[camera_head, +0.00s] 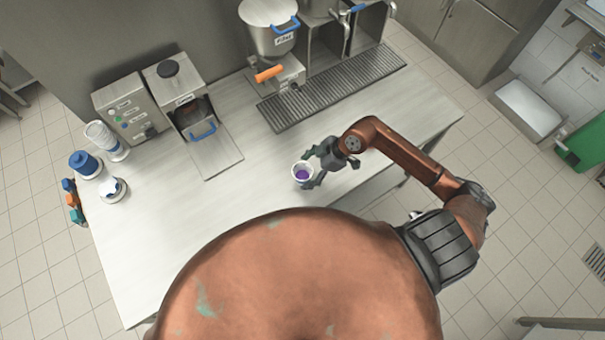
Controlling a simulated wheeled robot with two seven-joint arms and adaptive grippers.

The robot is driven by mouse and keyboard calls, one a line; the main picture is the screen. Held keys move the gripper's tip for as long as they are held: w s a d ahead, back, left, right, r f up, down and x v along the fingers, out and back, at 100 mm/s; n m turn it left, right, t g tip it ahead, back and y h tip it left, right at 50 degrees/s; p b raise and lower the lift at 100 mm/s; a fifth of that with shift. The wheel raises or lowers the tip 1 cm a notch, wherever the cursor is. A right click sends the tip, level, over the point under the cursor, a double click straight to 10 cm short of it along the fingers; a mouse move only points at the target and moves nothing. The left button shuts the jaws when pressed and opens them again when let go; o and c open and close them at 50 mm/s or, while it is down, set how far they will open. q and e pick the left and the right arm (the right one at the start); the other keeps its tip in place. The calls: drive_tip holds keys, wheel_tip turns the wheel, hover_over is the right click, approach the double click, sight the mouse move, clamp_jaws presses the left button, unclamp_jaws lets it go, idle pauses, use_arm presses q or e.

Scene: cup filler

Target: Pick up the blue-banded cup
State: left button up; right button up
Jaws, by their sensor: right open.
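A small white-rimmed cup (301,167) with a purple inside stands upright on the steel counter. A blue band on its outer wall cannot be made out from above. My right gripper (312,168) is open at the cup's right side, with one finger beyond the cup and one on its near side. Whether the fingers touch the cup cannot be told. My left gripper is not in view.
At the counter's left stand a white cup stack (103,138), a blue stack (84,163) and a white stack (113,188). Dispensers and a drip grate (330,90) line the back. The counter (190,225) left of the cup is clear.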

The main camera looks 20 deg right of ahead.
drive_tip(key=shift+x, duration=1.35)
drive_tip(key=shift+c, duration=0.4)
drive_tip(key=c, duration=1.3)
